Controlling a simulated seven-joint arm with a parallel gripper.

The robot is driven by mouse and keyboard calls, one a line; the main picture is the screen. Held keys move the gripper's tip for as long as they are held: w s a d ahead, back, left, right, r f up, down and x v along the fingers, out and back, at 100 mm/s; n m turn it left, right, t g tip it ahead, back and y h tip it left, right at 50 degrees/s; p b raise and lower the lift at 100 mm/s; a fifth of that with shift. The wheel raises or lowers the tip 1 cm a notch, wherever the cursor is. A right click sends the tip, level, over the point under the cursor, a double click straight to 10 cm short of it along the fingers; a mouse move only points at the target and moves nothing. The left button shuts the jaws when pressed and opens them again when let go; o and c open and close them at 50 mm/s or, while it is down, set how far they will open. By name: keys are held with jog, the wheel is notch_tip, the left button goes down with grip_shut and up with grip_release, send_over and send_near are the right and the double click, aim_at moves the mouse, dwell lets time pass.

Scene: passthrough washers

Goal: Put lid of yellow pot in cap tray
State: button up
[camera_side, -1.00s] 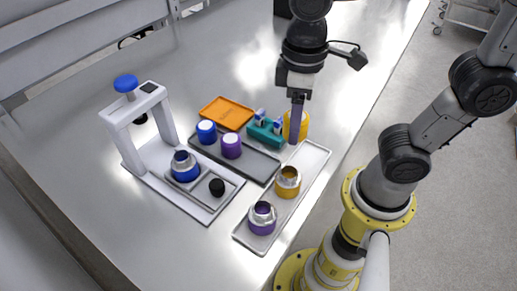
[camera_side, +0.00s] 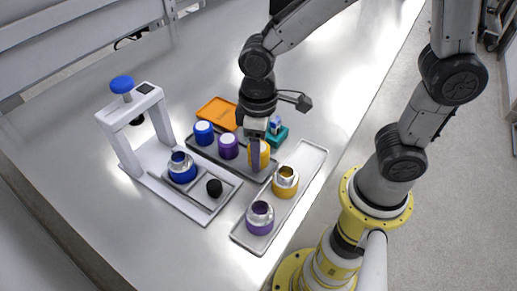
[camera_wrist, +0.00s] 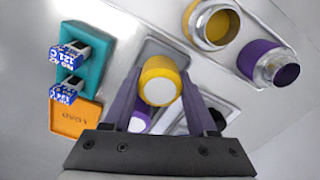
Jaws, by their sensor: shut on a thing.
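My gripper (camera_side: 257,160) is shut on the yellow lid (camera_wrist: 158,84). In the side view the lid (camera_side: 264,152) is upright at the right end of the dark grey cap tray (camera_side: 241,168); I cannot tell whether it touches the tray. The cap tray also shows behind the lid in the wrist view (camera_wrist: 170,47). A blue lid (camera_side: 204,133) and a purple lid (camera_side: 228,147) stand in its left and middle parts. The open yellow pot (camera_side: 285,183) with a metal neck stands in the light grey tray (camera_side: 299,200).
An open purple pot (camera_side: 260,218) stands near the front of the light tray. A teal block (camera_side: 280,136) with small blue-white boxes is behind my gripper, and an orange tray (camera_side: 215,109) is farther back. A white press stand (camera_side: 130,150) with a blue pot (camera_side: 182,168) is at left.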

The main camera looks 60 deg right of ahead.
jog(key=shift+f, duration=0.4)
jog(key=shift+f, duration=0.2)
jog(key=o, duration=1.3)
jog(key=shift+r, duration=0.15)
notch_tip(320, 180, up, 13)
jog(key=s+d+m+t, duration=0.1)
jog(key=s+d+t, duration=0.1)
jog(key=s+d, duration=0.1)
jog(key=s+d+m+t, duration=0.1)
jog(key=s+d+m, duration=0.1)
jog(key=s+d, duration=0.1)
jog(key=s+d+m+t, duration=0.1)
jog(key=s+d+t, duration=0.1)
jog(key=d, duration=0.3)
jog(key=shift+s+m+t, duration=0.3)
jog(key=shift+s, duration=0.25)
